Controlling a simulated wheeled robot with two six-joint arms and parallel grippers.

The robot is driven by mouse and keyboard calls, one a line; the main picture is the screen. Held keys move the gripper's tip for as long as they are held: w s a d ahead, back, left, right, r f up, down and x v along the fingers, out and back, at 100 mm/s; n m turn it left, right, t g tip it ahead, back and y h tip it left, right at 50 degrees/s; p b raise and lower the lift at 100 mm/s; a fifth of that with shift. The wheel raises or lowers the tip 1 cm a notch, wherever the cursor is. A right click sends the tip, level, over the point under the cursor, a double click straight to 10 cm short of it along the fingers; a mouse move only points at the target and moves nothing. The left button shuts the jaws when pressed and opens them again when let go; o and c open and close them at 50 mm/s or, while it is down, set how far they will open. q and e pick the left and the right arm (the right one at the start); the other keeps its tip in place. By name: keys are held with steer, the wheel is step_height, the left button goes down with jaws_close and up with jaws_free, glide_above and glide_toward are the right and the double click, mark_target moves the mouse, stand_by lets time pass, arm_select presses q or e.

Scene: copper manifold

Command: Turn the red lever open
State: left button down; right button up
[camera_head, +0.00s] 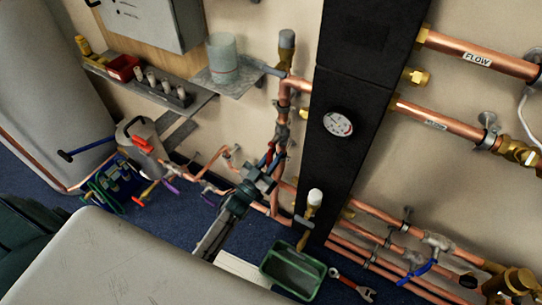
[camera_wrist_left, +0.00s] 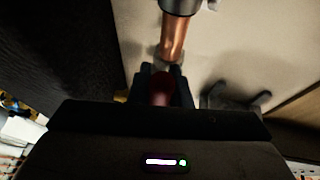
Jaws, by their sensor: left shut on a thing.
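The red lever (camera_head: 270,157) sits on a vertical copper pipe just left of the black panel in the head view; only a small part of it shows there. My left gripper (camera_head: 266,168) is at the lever, its arm reaching up from below. In the left wrist view, the dark red lever (camera_wrist_left: 160,90) lies between the two dark fingers of my left gripper (camera_wrist_left: 160,77), which is shut on it. A copper pipe (camera_wrist_left: 173,38) runs just beyond the fingertips. The valve body is mostly hidden by the gripper. My right gripper is in neither view.
The black panel (camera_head: 354,70) with a round gauge (camera_head: 338,122) stands close to the right of the gripper. Copper pipes (camera_head: 375,213) run along the lower wall. A green bin (camera_head: 293,271) and a red wrench (camera_head: 354,287) lie below. A shelf (camera_head: 190,106) is at upper left.

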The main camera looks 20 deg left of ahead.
arm_select(q)
steer(key=shift+d, duration=0.1)
stand_by(0.4)
steer(key=c, duration=1.3)
jaws_free()
steer(key=shift+c, duration=0.2)
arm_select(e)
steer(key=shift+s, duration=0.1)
